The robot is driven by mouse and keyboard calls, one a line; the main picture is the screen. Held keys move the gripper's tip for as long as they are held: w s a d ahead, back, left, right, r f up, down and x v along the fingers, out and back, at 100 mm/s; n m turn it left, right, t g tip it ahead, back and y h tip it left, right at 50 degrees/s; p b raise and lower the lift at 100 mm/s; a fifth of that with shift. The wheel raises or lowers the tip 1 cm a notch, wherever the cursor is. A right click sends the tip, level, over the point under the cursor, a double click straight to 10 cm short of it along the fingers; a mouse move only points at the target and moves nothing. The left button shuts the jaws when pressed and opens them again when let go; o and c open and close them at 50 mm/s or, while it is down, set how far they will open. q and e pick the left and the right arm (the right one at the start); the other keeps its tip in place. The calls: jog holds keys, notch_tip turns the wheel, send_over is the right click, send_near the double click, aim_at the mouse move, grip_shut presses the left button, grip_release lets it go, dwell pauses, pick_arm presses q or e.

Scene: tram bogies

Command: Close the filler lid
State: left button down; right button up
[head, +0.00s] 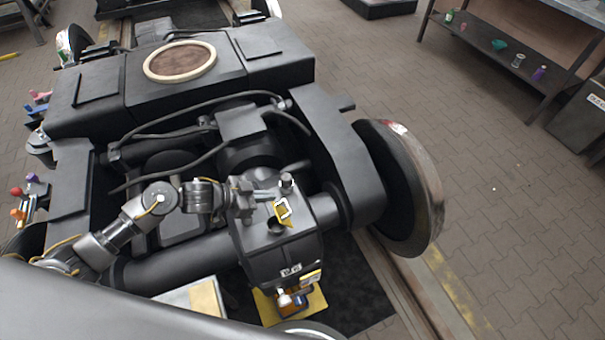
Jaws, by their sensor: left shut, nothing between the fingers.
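The filler lid (283,212) is a small yellow flap with a pale outline on top of the dark gearbox housing (275,262). It appears raised and tilted behind the round dark filler opening (276,227). My left gripper (272,195) is shut and empty, just behind and left of the lid. I cannot tell whether its fingertips touch the lid. A short upright cylindrical fitting (287,181) stands just behind the lid. My right gripper is not in view.
The wheel (405,188) stands right of the housing. Black hoses (180,133) cross the bogie frame behind my arm. A yellow mat (312,303) with small items lies below the housing. A workbench (520,50) stands at the upper right; the paved floor between is mostly clear.

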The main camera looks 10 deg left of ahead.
pick_arm(q)
send_over(286, 202)
jog(key=d, duration=0.3)
notch_tip(286, 202, down, 4)
jog(key=shift+s+a+f+p, duration=0.2)
jog(key=shift+a+f+p, duration=0.05)
jog(key=shift+a+f, duration=0.3)
jog(key=shift+s+a+f+p, duration=0.25)
jog(key=shift+a+f, duration=0.15)
jog(key=shift+f, duration=0.25)
jog(key=shift+s+a+f, duration=0.2)
jog(key=shift+a+f, duration=0.15)
jog(key=shift+f, duration=0.05)
jog(key=shift+a, duration=0.1)
